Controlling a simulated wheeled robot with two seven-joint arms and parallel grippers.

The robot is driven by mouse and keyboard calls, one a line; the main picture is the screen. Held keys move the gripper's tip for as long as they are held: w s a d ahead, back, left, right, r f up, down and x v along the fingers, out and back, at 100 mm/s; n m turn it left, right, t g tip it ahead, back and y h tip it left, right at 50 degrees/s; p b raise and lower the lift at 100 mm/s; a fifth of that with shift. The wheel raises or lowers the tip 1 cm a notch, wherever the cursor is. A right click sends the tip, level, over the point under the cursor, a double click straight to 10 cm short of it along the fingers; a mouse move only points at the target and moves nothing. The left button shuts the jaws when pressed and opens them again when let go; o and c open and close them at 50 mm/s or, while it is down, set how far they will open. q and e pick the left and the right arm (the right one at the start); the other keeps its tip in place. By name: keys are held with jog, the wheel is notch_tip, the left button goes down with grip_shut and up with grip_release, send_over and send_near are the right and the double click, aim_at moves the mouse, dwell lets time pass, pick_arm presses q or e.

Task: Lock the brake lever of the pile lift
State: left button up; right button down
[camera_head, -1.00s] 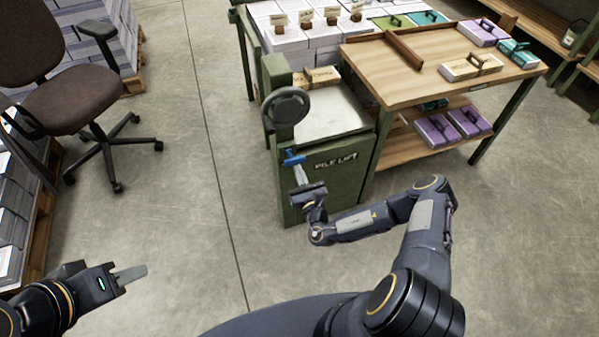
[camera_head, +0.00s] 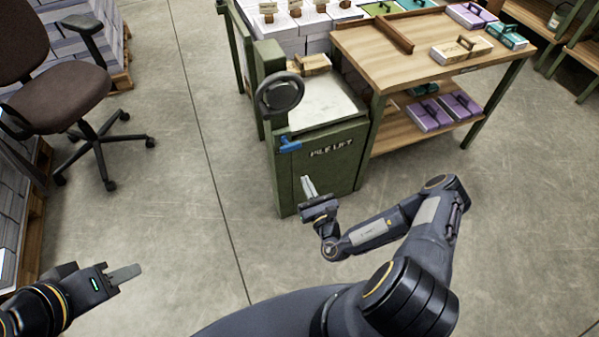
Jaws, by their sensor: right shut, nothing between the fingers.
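The green pile lift (camera_head: 335,165) stands at the centre, with its name on the front face. A dark round handwheel (camera_head: 280,93) sits on its left upper side. The blue brake lever (camera_head: 290,144) sticks out below the wheel, lying roughly level. My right gripper (camera_head: 309,187) is shut and empty, in front of the lift's front face, below the lever and apart from it. My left gripper (camera_head: 125,274) is at the lower left, far from the lift, with its fingers seen from the side.
A wooden table (camera_head: 400,62) with boxes and a lower shelf adjoins the lift on the right. An office chair (camera_head: 62,100) and stacked paper on pallets stand at the left. The concrete floor (camera_head: 185,200) between chair and lift is clear.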

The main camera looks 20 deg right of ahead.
jog(key=shift+s+r, duration=0.15)
jog(key=shift+s, duration=0.55)
jog(key=shift+s+r, duration=0.1)
jog(key=shift+s, duration=0.6)
jog(key=s+a+r+n+g+y+p, duration=0.1)
jog(key=a+r+n+g+y, duration=0.25)
jog(key=r+n+y, duration=0.6)
jog(key=s+a+r+n+g+y+p, duration=0.1)
jog(key=a+r+n+g+y, duration=0.25)
jog(key=r+n+y, duration=0.6)
jog(key=s+a+r+n+g+h, duration=0.3)
jog(key=s+r+n+g+h, duration=0.1)
jog(key=s+r+n+g, duration=0.7)
jog(key=s+d+r+n+t+h+p, duration=0.3)
jog(key=s+d+h, duration=0.5)
jog(key=h, duration=0.4)
jog(key=shift+s+d+r+n+t, duration=0.45)
jog(key=shift+d+r, duration=0.4)
jog(key=shift+r, duration=0.35)
